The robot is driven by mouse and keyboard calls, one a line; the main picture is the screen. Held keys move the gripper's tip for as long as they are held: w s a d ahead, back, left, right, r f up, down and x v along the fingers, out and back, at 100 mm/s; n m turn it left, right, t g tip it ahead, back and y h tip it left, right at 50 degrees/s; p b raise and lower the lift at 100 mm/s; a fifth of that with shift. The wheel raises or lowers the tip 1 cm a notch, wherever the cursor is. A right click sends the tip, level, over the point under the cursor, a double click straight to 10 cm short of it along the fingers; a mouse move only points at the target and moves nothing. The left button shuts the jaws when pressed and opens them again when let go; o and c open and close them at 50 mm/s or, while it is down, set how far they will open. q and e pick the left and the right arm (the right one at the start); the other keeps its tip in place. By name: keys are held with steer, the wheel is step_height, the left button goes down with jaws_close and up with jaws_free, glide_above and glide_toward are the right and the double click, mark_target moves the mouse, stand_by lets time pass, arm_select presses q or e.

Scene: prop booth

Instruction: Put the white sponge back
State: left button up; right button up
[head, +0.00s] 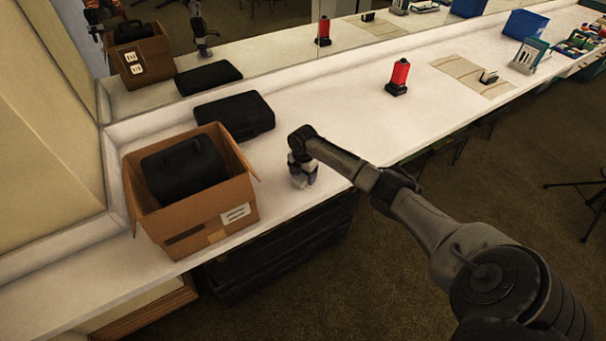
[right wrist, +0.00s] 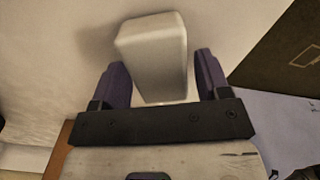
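The white sponge (right wrist: 165,60) shows in the right wrist view as a pale block between the two purple fingers of my right gripper (right wrist: 162,72). The fingers stand apart, with narrow gaps seeming to show on both sides of the sponge. In the head view my right gripper (head: 302,178) points down at the white counter (head: 330,115), near its front edge and just right of the cardboard box. The sponge cannot be made out clearly there. My left gripper is not in view.
An open cardboard box (head: 222,213) holding a black bag (head: 185,170) stands left of my right gripper. A flat black case (head: 235,115) lies behind. A red object (head: 399,74) on a black base and a beige mat (head: 455,70) lie farther right. The counter between is clear.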

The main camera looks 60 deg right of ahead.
steer(key=shift+o, duration=0.5)
steer(key=shift+r, duration=0.1)
steer(key=shift+r, duration=0.3)
step_height(320, 180, up, 11)
steer(key=p, duration=0.3)
steer(key=s+a+f+m, duration=0.1)
steer(key=s+a+f, duration=0.35)
steer(key=a, duration=0.35)
steer(key=s+a+f+m, duration=0.1)
steer(key=s+a+f, duration=0.2)
steer(key=a+f, duration=0.35)
steer(key=s+a+f+m, duration=0.2)
steer(key=s+a+f, duration=0.1)
steer(key=a, duration=0.6)
steer(key=s+a+r+m+t, duration=0.1)
steer(key=s+a+r+m, duration=0.2)
steer(key=s, duration=0.6)
steer(key=s+a+r+m+t, duration=0.2)
steer(key=s+a+r+m, duration=0.1)
steer(key=s+a+m, duration=0.5)
steer(key=shift+s+a+r+t, duration=0.3)
steer(key=shift+s+a, duration=0.4)
steer(key=shift+a, duration=0.4)
